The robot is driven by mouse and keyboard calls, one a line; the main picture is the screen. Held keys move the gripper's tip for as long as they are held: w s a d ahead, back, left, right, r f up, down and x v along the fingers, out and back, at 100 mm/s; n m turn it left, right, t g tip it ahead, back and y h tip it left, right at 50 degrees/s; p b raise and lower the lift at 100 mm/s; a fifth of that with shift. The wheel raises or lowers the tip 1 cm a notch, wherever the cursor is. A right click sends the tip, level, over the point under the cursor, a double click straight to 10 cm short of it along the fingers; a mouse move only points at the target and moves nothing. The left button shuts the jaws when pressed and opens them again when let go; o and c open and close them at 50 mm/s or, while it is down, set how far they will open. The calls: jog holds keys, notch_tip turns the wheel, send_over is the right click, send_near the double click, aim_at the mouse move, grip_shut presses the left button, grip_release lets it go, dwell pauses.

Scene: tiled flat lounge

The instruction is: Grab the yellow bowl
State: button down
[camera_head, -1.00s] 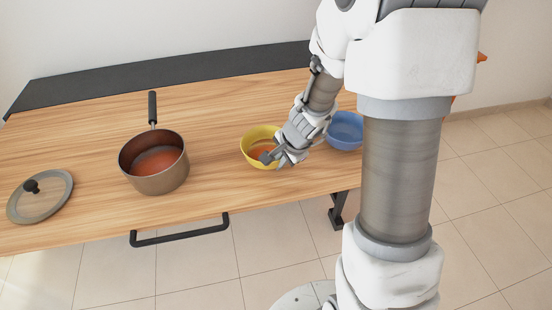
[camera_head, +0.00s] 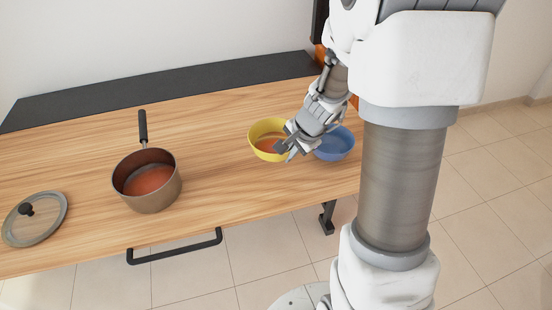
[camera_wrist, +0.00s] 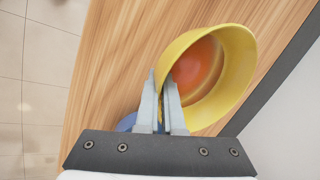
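The yellow bowl (camera_head: 256,140), with orange-red contents, is at the right part of the wooden table, just left of the blue bowl (camera_head: 335,146). My gripper (camera_head: 287,149) is at its right side. In the wrist view the fingers (camera_wrist: 160,85) are close together with the wall of the yellow bowl (camera_wrist: 236,72) between them. The bowl looks tilted in that view and seems raised a little off the table, though its underside is hidden. The blue bowl shows only as a sliver (camera_wrist: 126,122) behind the fingers.
A pot (camera_head: 150,195) with orange-red contents stands left on the table (camera_head: 215,180), its handle pointing back. A lid (camera_head: 35,222) lies at the far left. A black bar handle (camera_head: 175,247) is at the front edge. Table between pot and bowl is clear.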

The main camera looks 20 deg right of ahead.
jog(key=d+r+p, duration=0.1)
jog(key=d+r, duration=0.2)
jog(key=d, duration=0.3)
jog(key=shift+r, duration=0.4)
